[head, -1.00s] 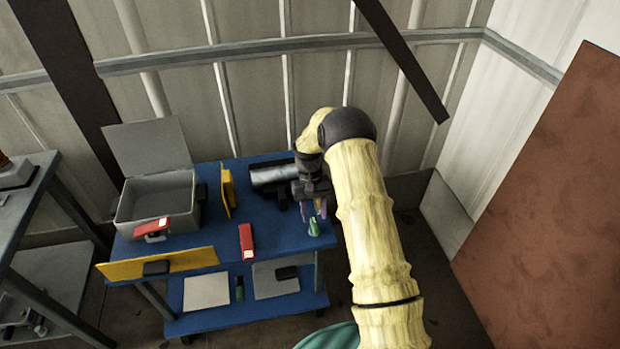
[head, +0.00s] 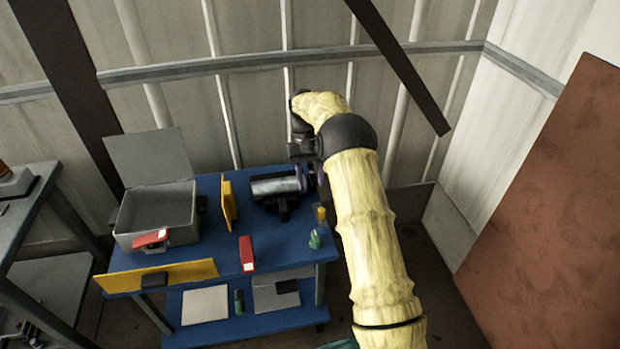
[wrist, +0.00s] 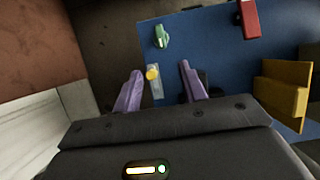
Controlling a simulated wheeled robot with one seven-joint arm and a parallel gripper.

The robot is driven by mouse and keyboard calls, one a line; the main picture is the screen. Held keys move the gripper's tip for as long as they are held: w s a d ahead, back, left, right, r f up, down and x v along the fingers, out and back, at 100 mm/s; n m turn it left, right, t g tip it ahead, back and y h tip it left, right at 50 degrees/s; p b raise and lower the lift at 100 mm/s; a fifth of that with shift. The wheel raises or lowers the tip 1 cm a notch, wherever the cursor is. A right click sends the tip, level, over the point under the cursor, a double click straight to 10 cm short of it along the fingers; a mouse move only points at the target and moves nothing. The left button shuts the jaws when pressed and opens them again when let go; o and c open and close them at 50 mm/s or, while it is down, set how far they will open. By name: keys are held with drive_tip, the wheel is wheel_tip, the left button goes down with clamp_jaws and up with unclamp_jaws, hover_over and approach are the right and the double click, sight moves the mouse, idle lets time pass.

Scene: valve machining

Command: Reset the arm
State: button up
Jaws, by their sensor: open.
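My gripper (wrist: 160,88) is open, its two purple fingers spread apart with nothing held between them. In the head view my gripper (head: 314,178) hangs above the right side of the blue table (head: 214,229), partly hidden by my arm. A small clear piece with a yellow top (wrist: 153,74) stands on the table; in the wrist view it appears between the fingertips, but below them. A green piece (wrist: 161,36) stands near it; it also shows in the head view (head: 314,239).
A grey open box (head: 155,215) with a red-handled item (head: 151,238) is at the table's left. A metal cylinder (head: 275,187) on a black stand, a red block (head: 247,254) and yellow plates (head: 165,274) are also there. A corrugated wall is close behind.

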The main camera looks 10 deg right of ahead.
idle(0.4)
drive_tip(key=s+r+t+p, duration=0.1)
drive_tip(key=s+r+t, duration=0.1)
drive_tip(key=s, duration=0.7)
drive_tip(key=s+r+t+p, duration=0.2)
drive_tip(key=s+r, duration=0.3)
drive_tip(key=s, duration=0.5)
drive_tip(key=s+r+t+p, duration=0.2)
drive_tip(key=s+r+t, duration=0.1)
drive_tip(key=s, duration=0.6)
drive_tip(key=shift+s+r, duration=0.25)
drive_tip(key=shift+r, duration=0.1)
